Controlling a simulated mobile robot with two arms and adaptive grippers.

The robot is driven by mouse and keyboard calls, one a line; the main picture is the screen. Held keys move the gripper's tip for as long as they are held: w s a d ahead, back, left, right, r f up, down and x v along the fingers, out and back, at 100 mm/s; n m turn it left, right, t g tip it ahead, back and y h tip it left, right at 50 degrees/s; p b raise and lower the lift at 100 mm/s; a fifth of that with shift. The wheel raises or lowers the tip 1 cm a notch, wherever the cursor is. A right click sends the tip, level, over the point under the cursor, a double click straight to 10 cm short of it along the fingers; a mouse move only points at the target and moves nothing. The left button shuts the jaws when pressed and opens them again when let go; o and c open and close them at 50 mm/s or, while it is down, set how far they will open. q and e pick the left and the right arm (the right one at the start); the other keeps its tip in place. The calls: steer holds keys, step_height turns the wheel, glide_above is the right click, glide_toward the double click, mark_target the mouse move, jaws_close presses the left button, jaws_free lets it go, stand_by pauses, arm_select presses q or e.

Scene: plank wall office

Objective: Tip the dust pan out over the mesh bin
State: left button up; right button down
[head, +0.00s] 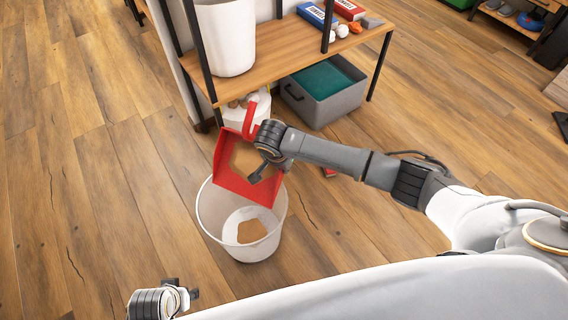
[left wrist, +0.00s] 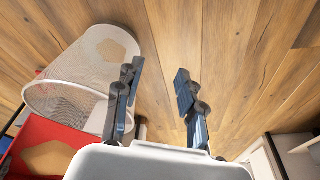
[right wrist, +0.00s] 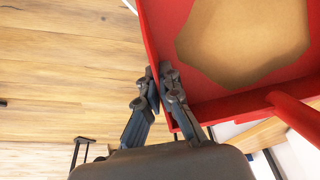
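The red dust pan (head: 228,178) hangs over the back of the pale mesh bin (head: 211,222), its handle pointing up toward the shelf. It looks tilted, its lower edge over the bin opening. A flat brown patch (right wrist: 245,40) lies on the pan's floor. My right gripper (head: 259,170) is shut on the pan's side wall, as the right wrist view (right wrist: 160,82) shows. A similar brown patch (head: 251,231) shows at the bin's bottom. My left gripper (head: 193,294) is open and empty, low in the head view; its fingers stand apart in the left wrist view (left wrist: 157,78).
A wooden shelf unit (head: 285,62) stands behind the bin, bearing a white bin (head: 226,38), boxes and small items. A grey crate (head: 325,108) with a teal inside sits beneath it. The plank floor (head: 90,200) left of the mesh bin is clear.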

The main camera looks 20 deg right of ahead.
steer(key=shift+s+a+r+t+p, duration=0.3)
steer(key=shift+p, duration=0.3)
steer(key=shift+s+a+r+h+p, duration=0.15)
steer(key=shift+s+a+h+p, duration=0.05)
steer(key=shift+h+p, duration=0.2)
steer(key=shift+s+a+r+t+p, duration=0.15)
steer(key=shift+s+a+t+p, duration=0.1)
steer(key=shift+t+p, duration=0.15)
arm_select(q)
steer(key=s+f+p, duration=0.1)
steer(key=s+f, duration=0.5)
steer(key=f, duration=0.6)
steer(key=shift+a+g, duration=0.35)
steer(key=shift+g, duration=0.05)
arm_select(e)
steer(key=shift+s+a+r+t+h, duration=0.3)
steer(key=shift+s+a+t+h, duration=0.2)
steer(key=shift+h, duration=0.1)
arm_select(q)
steer(key=shift+r, duration=0.15)
arm_select(e)
steer(key=shift+r, duration=0.1)
